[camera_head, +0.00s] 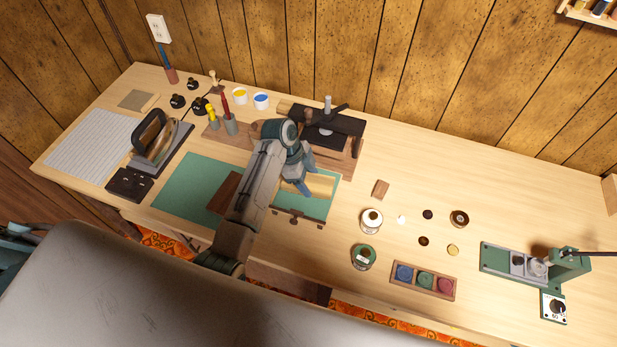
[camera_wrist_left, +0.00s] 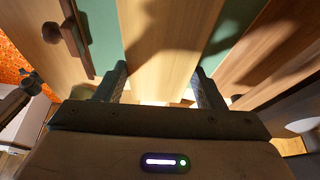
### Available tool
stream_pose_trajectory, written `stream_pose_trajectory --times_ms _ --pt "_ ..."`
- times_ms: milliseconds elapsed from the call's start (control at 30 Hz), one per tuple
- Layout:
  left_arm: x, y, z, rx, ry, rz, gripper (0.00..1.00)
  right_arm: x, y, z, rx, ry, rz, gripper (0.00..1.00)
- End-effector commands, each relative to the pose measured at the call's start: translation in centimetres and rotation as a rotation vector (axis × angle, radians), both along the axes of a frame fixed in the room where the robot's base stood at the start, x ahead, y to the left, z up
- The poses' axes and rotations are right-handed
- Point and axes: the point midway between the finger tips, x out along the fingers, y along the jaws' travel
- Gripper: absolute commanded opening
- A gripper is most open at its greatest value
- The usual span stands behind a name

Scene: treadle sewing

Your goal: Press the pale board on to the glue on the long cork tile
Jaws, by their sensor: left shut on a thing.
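The pale board (camera_head: 321,186) is at the right part of the green mat, beneath my left gripper (camera_head: 308,177). In the left wrist view the pale board (camera_wrist_left: 165,50) runs between the two fingers, and my left gripper (camera_wrist_left: 160,88) is shut on it. A brown flat piece (camera_head: 225,192) lies on the mat left of my arm, partly hidden by it; I cannot tell whether it is the long cork tile. No glue shows. I cannot tell whether the board touches anything beneath. My right gripper is not in view.
The green mat (camera_head: 180,190) lies under my arm. A wooden stand with a dark top (camera_head: 335,128) is close behind the gripper. Jars (camera_head: 371,220) and a tray of coloured pots (camera_head: 422,280) stand to the right. The table's back right is clear.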

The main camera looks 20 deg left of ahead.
Motion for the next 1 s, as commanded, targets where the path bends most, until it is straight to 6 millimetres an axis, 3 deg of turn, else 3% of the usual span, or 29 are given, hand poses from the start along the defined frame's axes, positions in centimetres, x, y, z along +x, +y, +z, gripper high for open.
stream_pose_trajectory --times_ms 1000 --pt "-0.06 0.01 -0.27 0.001 0.002 0.000 0.39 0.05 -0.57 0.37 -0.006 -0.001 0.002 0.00"
